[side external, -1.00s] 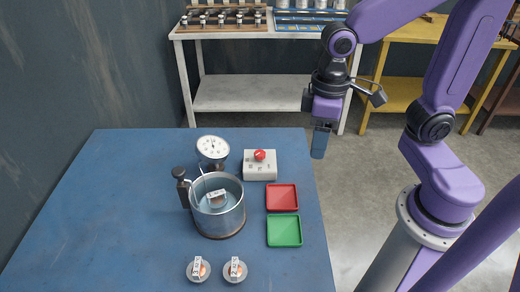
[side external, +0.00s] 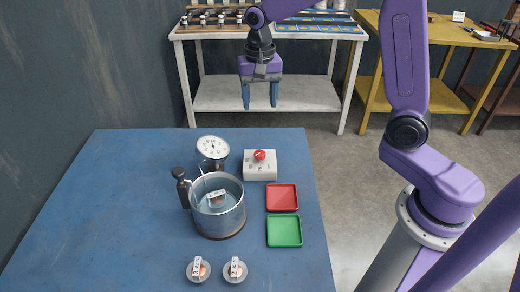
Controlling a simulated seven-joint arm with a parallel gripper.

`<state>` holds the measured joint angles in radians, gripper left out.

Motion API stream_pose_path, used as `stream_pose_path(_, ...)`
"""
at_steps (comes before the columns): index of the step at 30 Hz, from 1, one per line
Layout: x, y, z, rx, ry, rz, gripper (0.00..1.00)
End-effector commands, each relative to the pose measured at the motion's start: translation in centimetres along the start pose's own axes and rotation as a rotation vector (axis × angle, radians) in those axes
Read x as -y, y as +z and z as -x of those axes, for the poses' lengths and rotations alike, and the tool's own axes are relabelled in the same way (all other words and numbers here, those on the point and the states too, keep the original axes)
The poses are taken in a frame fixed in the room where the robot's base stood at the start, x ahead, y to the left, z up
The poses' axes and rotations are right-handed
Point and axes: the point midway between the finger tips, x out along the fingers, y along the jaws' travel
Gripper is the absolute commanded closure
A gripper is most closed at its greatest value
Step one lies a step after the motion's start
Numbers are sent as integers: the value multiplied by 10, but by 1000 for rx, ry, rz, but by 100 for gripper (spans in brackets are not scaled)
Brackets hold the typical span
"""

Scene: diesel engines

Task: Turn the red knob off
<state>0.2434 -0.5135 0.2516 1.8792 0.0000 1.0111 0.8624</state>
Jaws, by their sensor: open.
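The red knob (side external: 260,155) sits on top of a small light-grey control box (side external: 260,173) near the back right of the blue table. The knob has a pale mark on it, and its exact setting is too small to read. My gripper (side external: 260,105) points downward with two blue fingers spread apart and nothing between them. In the picture it is straight above the knob, clearly apart from it. How far behind or above the box it is, I cannot tell exactly.
A metal pot (side external: 219,215) with liquid and a labelled piece stands left of the box, beside a dial gauge (side external: 212,148). A red tray (side external: 282,197) and a green tray (side external: 284,231) lie in front of the box. Two small labelled parts (side external: 235,270) sit at the front. The table's left side (side external: 100,220) is clear.

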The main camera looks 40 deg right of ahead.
Motion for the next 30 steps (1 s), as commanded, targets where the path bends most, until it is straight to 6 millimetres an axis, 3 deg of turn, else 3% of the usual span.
stream_pose_path(5,-1,0,-19,3,4,-1,39)
stream_pose_path(24,-1,1,-136,3,4,1,39)
stream_pose_path(30,-1,0,-160,2,2,1,39)
